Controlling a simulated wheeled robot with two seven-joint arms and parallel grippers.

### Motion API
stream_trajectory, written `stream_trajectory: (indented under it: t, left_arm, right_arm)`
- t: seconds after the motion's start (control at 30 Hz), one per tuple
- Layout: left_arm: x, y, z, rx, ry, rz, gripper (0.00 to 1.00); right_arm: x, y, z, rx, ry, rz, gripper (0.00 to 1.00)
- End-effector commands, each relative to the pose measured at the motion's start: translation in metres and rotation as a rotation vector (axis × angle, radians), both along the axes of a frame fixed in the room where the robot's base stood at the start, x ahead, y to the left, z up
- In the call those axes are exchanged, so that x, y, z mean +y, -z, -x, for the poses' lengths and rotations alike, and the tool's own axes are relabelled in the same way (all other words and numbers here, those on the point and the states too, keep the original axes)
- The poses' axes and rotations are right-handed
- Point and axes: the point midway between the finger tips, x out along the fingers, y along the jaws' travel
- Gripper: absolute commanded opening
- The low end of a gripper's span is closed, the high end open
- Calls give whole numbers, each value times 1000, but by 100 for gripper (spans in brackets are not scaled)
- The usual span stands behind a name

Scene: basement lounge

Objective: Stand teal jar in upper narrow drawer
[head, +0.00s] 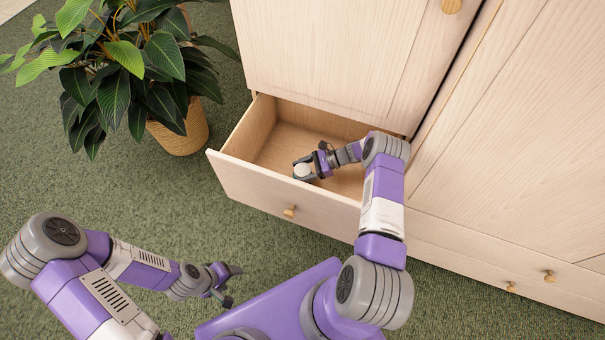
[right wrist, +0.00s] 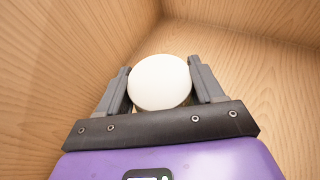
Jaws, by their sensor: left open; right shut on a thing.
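A wooden drawer (head: 232,185) is pulled out at the bottom of the pale cabinet, its inside bare apart from my gripper and what it holds. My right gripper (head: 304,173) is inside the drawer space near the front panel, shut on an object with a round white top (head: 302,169). In the right wrist view the white top (right wrist: 160,82) sits between both fingers; nothing teal shows, and the body below is hidden. I cannot tell whether it touches the drawer floor. My left gripper (head: 230,286) is open and empty above the carpet, outside the drawer.
A potted plant (head: 178,130) in a woven basket stands left of the drawer. Tall cabinet doors (head: 335,45) rise behind it. Closed fronts with small wooden knobs (head: 549,276) are at the right. Green carpet lies clear in front of the drawer.

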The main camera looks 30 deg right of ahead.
Motion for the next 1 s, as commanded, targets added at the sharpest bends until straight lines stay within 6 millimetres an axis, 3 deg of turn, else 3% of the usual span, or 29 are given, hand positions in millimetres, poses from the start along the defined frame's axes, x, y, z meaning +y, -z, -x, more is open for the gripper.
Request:
stream_trajectory:
  t: [0.17, 0.6, 0.63, 0.7, 0.8, 1.0]
  left_arm:
    - [0, 9, 0, 0, 0, 0, 63]
    - [0, 9, 0, 0, 0, 0, 63]
    - [0, 9, 0, 0, 0, 0, 63]
    - [0, 9, 0, 0, 0, 0, 63]
    - [0, 9, 0, 0, 0, 0, 63]
    - [0, 9, 0, 0, 0, 0, 63]
  right_arm:
    - [-3, 11, -3, 0, -1, 1, 34]
    - [-3, 14, -3, -1, -1, 0, 34]
    - [-3, 14, -3, -1, -1, 0, 71]
    - [-3, 14, -3, -1, -1, 0, 82]
    - [-3, 14, -3, -1, -1, 0, 92]
    - [-3, 14, -3, -1, -1, 0, 92]
